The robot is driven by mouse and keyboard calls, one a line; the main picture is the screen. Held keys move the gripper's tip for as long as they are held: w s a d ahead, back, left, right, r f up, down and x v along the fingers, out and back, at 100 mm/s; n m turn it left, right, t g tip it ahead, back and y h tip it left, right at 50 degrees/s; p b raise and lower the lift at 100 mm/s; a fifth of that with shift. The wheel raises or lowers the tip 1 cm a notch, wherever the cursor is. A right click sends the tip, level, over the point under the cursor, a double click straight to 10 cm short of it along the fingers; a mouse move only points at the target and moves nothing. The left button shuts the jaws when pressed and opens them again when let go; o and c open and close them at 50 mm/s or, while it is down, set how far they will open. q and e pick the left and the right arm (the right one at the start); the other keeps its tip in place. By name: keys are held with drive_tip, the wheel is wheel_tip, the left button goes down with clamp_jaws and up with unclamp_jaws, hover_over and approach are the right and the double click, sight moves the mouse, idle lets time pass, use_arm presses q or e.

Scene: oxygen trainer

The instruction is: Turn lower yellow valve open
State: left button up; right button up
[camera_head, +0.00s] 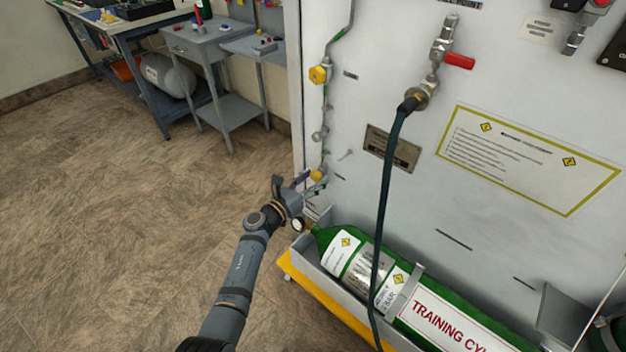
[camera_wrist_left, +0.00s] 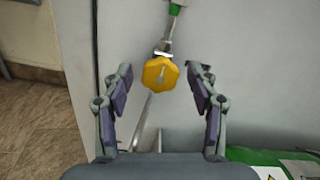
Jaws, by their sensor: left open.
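The lower yellow valve (camera_head: 317,175) is a small yellow knob on the pipe at the left edge of the white panel. In the left wrist view the same valve (camera_wrist_left: 161,74) is an octagonal yellow knob just ahead of the fingertips and between them. My left gripper (camera_head: 297,184) is open beside the valve, with a finger on each side in the left wrist view (camera_wrist_left: 160,82). No contact with the knob shows. An upper yellow valve (camera_head: 318,75) sits higher on the same pipe. My right gripper is not in view.
A green training cylinder (camera_head: 458,318) lies in a grey and yellow cradle below the panel. A dark hose (camera_head: 386,190) hangs from a fitting by a red-handled valve (camera_head: 459,61). A grey side table (camera_head: 198,40) stands at the back left. The floor at left is clear.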

use_arm(q)
drive_tip(key=c, duration=1.2)
drive_tip(key=shift+r+n+p, duration=0.2)
drive_tip(key=shift+n+p, duration=0.2)
drive_tip(key=shift+n, duration=0.1)
drive_tip(key=shift+n+p, duration=0.3)
drive_tip(key=shift+n, duration=0.2)
drive_tip(key=shift+f+n, duration=0.2)
drive_tip(key=shift+n, duration=0.2)
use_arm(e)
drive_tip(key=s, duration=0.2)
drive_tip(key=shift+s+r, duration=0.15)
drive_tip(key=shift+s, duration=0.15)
use_arm(q)
drive_tip(key=o, duration=1.2)
drive_tip(key=shift+s, duration=0.1)
drive_tip(key=v, duration=1.1)
drive_tip(key=shift+s+a, duration=0.25)
drive_tip(key=shift+s, duration=0.05)
